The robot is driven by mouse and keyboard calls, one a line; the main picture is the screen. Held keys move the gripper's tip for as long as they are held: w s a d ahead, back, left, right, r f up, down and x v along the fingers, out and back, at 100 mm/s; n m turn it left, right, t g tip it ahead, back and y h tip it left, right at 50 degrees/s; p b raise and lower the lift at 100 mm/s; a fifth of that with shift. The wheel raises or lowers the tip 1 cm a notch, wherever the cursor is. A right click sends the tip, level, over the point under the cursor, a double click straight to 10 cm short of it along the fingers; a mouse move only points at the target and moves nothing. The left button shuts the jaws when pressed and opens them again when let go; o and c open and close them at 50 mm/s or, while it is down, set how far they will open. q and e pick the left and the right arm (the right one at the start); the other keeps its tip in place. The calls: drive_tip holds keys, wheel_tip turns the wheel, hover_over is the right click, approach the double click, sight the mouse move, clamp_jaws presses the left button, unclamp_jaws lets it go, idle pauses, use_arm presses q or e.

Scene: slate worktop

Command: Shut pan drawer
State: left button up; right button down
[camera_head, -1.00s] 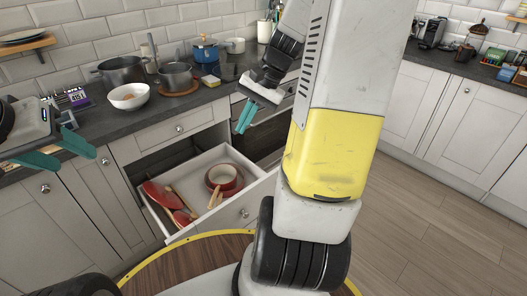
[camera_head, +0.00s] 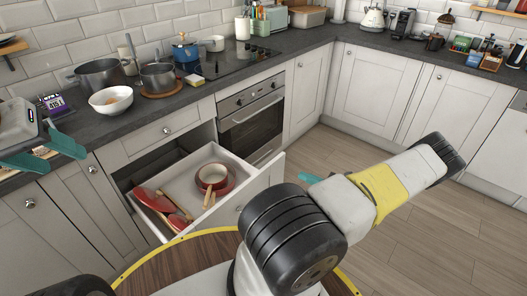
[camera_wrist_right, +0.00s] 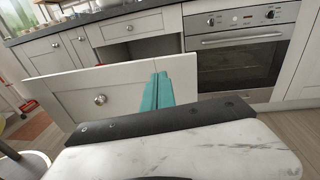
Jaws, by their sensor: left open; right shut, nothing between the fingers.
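The pan drawer (camera_head: 181,185) is pulled open below the worktop, left of the oven. Its pale front panel (camera_wrist_right: 75,95) with a round metal knob (camera_wrist_right: 100,100) fills the left of the right wrist view. Inside lie a red pan (camera_head: 214,178) and red pans with wooden handles (camera_head: 160,203). My right gripper (camera_head: 308,178) is low on the outer side of the drawer front, mostly hidden by my arm. In the wrist view its teal fingers (camera_wrist_right: 162,88) are together, empty, near the panel's right end; contact cannot be told. My left gripper (camera_head: 66,160) is open, over the worktop edge.
The oven (camera_head: 252,118) stands right of the drawer. Pots (camera_head: 100,77), a white bowl (camera_head: 111,100) and a blue pot (camera_head: 185,51) stand on the worktop. A round wooden top with a yellow rim (camera_head: 190,255) is close below the drawer. The floor to the right is clear.

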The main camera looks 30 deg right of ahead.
sight(276, 163)
drive_tip(key=w+a, duration=0.1)
drive_tip(key=w, duration=0.2)
drive_tip(key=w+a+f+m+t+h, duration=0.1)
drive_tip(key=w, duration=0.3)
drive_tip(key=w+a+f+m, duration=0.1)
drive_tip(key=w+a, duration=0.1)
drive_tip(key=w, duration=0.2)
drive_tip(key=shift+w+h, duration=0.2)
drive_tip(key=shift+h, duration=0.1)
